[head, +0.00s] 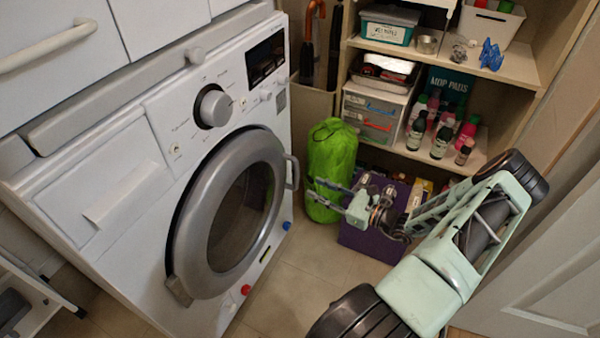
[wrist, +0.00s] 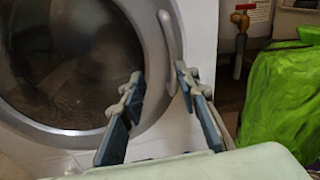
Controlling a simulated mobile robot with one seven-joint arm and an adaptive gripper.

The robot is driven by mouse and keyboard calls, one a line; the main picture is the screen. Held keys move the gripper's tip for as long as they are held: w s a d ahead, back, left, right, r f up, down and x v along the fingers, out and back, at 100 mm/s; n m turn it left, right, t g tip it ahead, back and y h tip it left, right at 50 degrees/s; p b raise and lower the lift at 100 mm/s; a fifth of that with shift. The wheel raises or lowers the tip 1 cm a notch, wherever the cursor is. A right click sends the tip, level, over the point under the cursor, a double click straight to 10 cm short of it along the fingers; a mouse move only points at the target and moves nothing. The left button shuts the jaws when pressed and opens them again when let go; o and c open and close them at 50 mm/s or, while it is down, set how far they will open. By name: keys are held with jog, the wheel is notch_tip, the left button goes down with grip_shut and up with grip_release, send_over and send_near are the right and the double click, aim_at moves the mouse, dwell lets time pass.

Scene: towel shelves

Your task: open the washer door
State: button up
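The white washer (head: 130,210) stands at the left in the head view, with its round grey-rimmed door (head: 185,245) shut against the front. The door handle (head: 292,172) is a grey curved bar on the door's right side; it also shows in the wrist view (wrist: 170,38). My gripper (head: 328,195) is open and empty, a short way right of the handle and apart from it in the head view. In the wrist view my gripper (wrist: 158,82) has its two fingers spread, with the handle's lower end showing beyond and between the fingertips.
A bright green bag (head: 331,160) stands behind my gripper, also at the right in the wrist view (wrist: 285,95). A purple box (head: 365,238) with items sits beside it. Shelves (head: 520,66) with bottles and bins stand at the back right. Floor (head: 290,290) before the washer is clear.

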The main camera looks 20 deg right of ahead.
aim_at(297, 172)
jog(key=shift+m+t+h, duration=0.4)
jog(key=shift+t, duration=0.2)
jog(key=x, duration=0.3)
jog(key=d+b+x, duration=0.1)
jog(key=x, duration=0.3)
jog(key=b+x, duration=0.1)
jog(key=x, duration=0.2)
jog(key=shift+w+d+r, duration=0.1)
jog(key=shift+w+r, duration=0.1)
jog(key=shift+w, duration=0.35)
grip_shut()
